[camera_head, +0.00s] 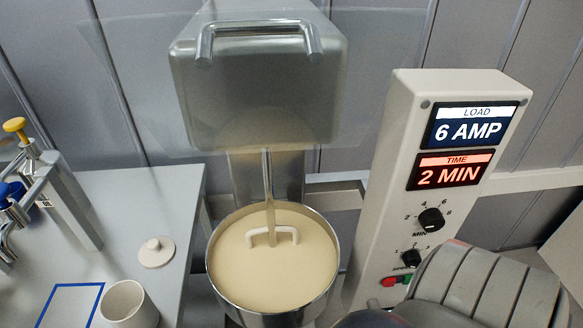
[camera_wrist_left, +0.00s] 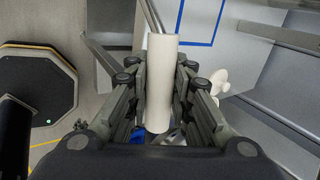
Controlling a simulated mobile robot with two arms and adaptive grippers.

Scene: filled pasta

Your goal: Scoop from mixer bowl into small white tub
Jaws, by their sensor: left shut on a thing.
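The mixer bowl (camera_head: 217,283) is a round metal bowl under the mixer head, filled with a smooth beige mass. A pale hook tool (camera_head: 272,236) on a shaft stands in it. The small white tub (camera_head: 129,305) stands on the grey table at the lower left, partly cut off by the frame edge. My left gripper (camera_wrist_left: 157,108) shows only in the wrist view. It is shut on a white cylindrical handle (camera_wrist_left: 159,80) with metal rods past its far end; the tool's working end is out of view.
A white round lid (camera_head: 156,252) lies on the table (camera_head: 130,195) near the tub. A blue tape outline (camera_head: 75,287) is beside the tub. A metal stand with taps (camera_head: 60,195) is at far left. The control box (camera_head: 400,190) stands close right of the bowl, reading 6 AMP and 2 MIN.

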